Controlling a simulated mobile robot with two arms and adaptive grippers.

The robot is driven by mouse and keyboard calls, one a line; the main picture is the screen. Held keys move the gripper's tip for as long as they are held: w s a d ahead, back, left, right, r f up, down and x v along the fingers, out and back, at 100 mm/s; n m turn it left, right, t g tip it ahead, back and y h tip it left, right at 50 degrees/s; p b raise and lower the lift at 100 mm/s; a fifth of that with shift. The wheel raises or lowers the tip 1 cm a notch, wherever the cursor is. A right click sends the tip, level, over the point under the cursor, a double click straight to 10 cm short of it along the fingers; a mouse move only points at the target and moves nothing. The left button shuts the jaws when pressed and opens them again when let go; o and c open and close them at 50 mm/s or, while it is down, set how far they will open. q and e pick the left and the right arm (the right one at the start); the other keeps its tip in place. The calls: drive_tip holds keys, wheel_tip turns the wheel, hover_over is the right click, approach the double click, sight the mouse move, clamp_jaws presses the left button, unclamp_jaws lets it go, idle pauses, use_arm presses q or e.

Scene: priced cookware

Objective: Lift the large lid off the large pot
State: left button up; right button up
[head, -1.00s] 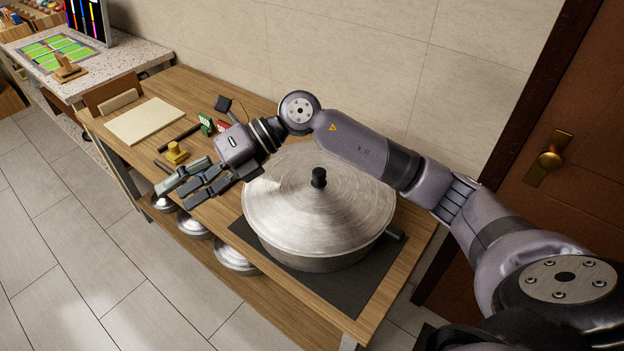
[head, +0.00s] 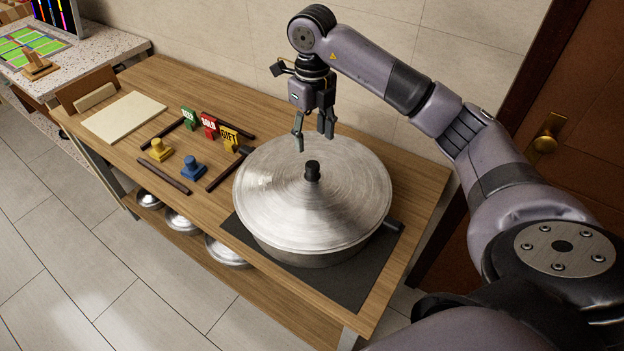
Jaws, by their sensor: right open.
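The large lid (head: 270,200) is a shiny brushed-metal disc with a black knob (head: 312,171) at its centre. It rests on the large pot (head: 310,257), whose side shows below the lid's rim. A dark pot handle (head: 393,226) sticks out to the right. The pot stands on a dark mat (head: 352,284) on the wooden table. My right gripper (head: 314,143) is open and empty, pointing down above the far part of the lid. In the picture its fingers are just above the knob, apart from it. My left gripper is not in view.
Left of the pot are a yellow stamp (head: 158,150), a blue stamp (head: 193,168), small green, red and yellow signs, dark sticks and a pale board (head: 124,117). Smaller lids (head: 226,252) lie on the lower shelf. A wall (head: 210,40) stands behind; a door (head: 565,160) is at right.

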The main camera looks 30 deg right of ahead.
sight(313, 165)
wheel_tip(313, 165, down, 5)
drive_tip(key=shift+r+p, duration=0.2)
drive_tip(key=shift+p, duration=0.4)
drive_tip(key=f+p, duration=0.1)
drive_tip(key=f, duration=0.2)
drive_tip(key=f+p, duration=0.1)
drive_tip(key=f, duration=0.1)
drive_tip(key=shift+s+a+p, duration=0.1)
drive_tip(key=shift+s+p, duration=0.15)
drive_tip(key=shift+p, duration=0.1)
drive_tip(key=shift+f, duration=0.25)
drive_tip(key=shift+c, duration=0.2)
clamp_jaws()
drive_tip(key=shift+r, duration=0.1)
